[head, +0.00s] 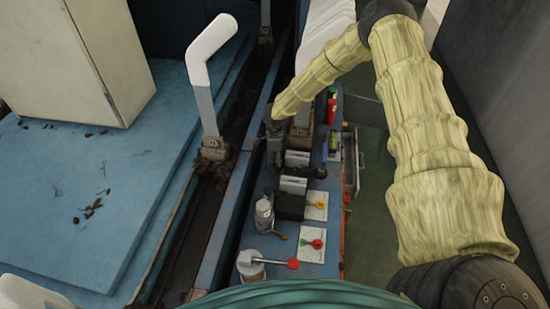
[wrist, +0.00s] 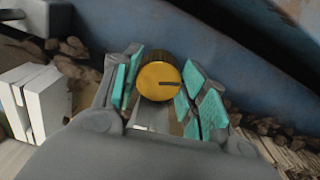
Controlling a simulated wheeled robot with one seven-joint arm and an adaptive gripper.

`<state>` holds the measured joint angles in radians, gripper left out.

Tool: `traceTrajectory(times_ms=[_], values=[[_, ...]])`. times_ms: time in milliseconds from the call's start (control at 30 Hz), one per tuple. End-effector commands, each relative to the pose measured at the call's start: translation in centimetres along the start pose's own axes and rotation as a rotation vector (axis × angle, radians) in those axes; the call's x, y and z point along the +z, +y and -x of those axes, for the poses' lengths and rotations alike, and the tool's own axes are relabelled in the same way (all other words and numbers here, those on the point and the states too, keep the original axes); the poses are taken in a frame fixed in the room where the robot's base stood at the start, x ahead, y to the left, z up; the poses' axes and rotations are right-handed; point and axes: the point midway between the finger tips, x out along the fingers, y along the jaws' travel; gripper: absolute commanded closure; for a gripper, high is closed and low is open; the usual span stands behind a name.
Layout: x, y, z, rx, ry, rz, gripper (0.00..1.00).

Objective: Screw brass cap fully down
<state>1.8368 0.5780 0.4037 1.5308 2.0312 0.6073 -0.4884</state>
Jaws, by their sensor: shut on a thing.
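The brass cap (wrist: 158,82) shows in the wrist view as a round golden disc with a dark slot line from its centre to the right. Its ridged side shows dark behind the face. My gripper (wrist: 156,90) has its teal-padded fingers on both sides of the cap and is shut on it. What the cap sits on is hidden. In the head view my gripper (head: 274,128) points down at the far part of the blue bench, and the cap cannot be made out there.
White blocks (wrist: 36,100) stand left of my gripper in the wrist view. Brown debris lies around the gripper.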

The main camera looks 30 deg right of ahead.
Motion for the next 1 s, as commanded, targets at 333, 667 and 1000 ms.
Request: traceTrajectory(times_ms=[333,667,1000], values=[[-0.07,-0.21,0.01,-0.001,-0.001,-0.204,0.81],[-0.13,-0.33,0.04,-0.002,-0.001,-0.393,0.81],[-0.14,-0.37,0.08,-0.002,0.000,-0.411,0.81]])
